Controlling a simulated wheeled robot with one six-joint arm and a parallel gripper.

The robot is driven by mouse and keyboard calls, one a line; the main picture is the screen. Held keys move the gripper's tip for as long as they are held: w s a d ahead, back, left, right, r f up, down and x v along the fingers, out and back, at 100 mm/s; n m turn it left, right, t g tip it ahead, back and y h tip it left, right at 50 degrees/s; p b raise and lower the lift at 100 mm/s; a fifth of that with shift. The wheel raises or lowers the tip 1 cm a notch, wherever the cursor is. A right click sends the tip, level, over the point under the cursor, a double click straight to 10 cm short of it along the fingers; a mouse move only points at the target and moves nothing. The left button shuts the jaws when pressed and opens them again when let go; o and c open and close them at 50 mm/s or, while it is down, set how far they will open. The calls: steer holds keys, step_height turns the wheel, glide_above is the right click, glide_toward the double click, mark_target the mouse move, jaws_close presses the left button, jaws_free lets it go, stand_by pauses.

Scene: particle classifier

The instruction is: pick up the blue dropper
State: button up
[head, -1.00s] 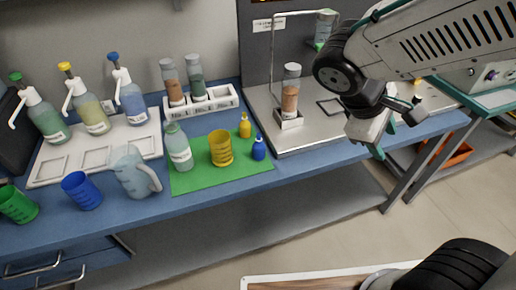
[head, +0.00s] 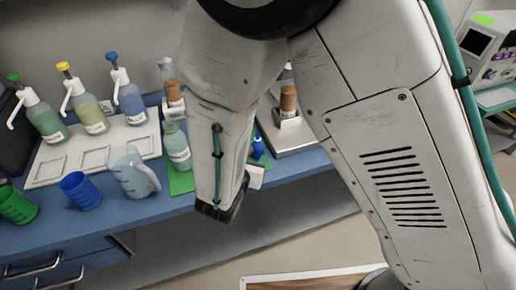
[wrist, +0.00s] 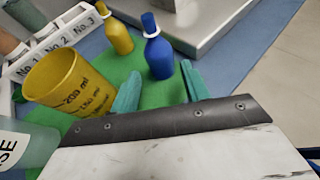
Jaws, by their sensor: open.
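The blue dropper (wrist: 158,57) stands upright on the green mat (wrist: 148,92), near the mat's edge, in the wrist view. My gripper (wrist: 160,82) is open, with its two teal fingers apart and nothing between them. The dropper is just beyond the fingertips, roughly centred between them in the picture. I cannot tell the exact gap. In the head view a small part of the blue dropper (head: 258,148) shows beside my arm, which hides the fingers.
A yellow dropper (wrist: 118,36) and a yellow beaker (wrist: 55,82) stand left of the blue dropper. A numbered white rack (wrist: 62,40) and a metal stand base (wrist: 195,25) lie behind.

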mark_target(257, 142)
steer(key=x, duration=0.6)
steer(key=shift+d+r, duration=0.1)
steer(key=shift+r, duration=0.15)
steer(key=c, duration=0.8)
steer(key=shift+o, duration=0.2)
steer(key=shift+r, duration=0.25)
steer(key=shift+r, duration=1.45)
steer(key=s+r, duration=0.1)
steer(key=s, duration=1.4)
steer(key=shift+s+r, duration=0.3)
steer(key=shift+s, duration=0.1)
